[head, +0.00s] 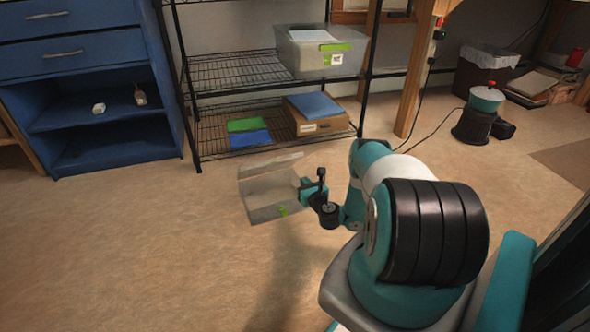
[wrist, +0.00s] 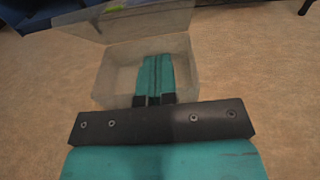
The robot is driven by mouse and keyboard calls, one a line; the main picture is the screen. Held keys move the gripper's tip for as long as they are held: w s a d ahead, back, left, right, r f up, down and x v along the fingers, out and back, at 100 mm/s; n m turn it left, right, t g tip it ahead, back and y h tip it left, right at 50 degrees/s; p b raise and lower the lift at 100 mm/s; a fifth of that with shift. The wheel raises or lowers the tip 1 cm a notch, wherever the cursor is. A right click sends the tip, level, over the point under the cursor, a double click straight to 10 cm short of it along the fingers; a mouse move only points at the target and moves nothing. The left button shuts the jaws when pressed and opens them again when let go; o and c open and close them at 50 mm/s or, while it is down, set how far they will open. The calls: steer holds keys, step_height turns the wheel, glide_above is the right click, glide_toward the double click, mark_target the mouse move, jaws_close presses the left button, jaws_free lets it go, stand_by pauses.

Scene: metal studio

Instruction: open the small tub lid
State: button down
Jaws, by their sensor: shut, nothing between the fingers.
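The small tub (head: 262,207) is a clear plastic box on the floor, with a green mark on its near side. Its lid (head: 272,167) stands raised along the far side, so the tub is open. In the wrist view the open tub (wrist: 118,70) looks empty, and the tilted lid (wrist: 140,22) rises behind it. My gripper (head: 303,184) is at the tub's right side. In the wrist view my gripper (wrist: 155,60) is shut, with nothing between its fingers, and reaches over the tub's opening. I cannot tell whether it touches the tub.
A wire rack (head: 230,68) behind holds a larger clear tub (head: 315,58), a cardboard box (head: 310,122) and coloured flat items. A blue cabinet (head: 115,140) stands at the left. The floor (head: 120,250) left of the tub is clear.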

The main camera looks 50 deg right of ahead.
mark_target(290, 156)
steer(key=b+x, duration=0.3)
steer(key=r+b+x, duration=0.1)
steer(key=b+x, duration=0.3)
steer(key=r+b+x, duration=0.1)
steer(key=b+x, duration=0.2)
steer(key=b, duration=0.1)
steer(key=shift+w+d+r, duration=0.1)
steer(key=shift+w, duration=0.2)
steer(key=shift+w+d+r, duration=0.1)
steer(key=shift+w+r, duration=0.1)
steer(key=shift+r, duration=0.05)
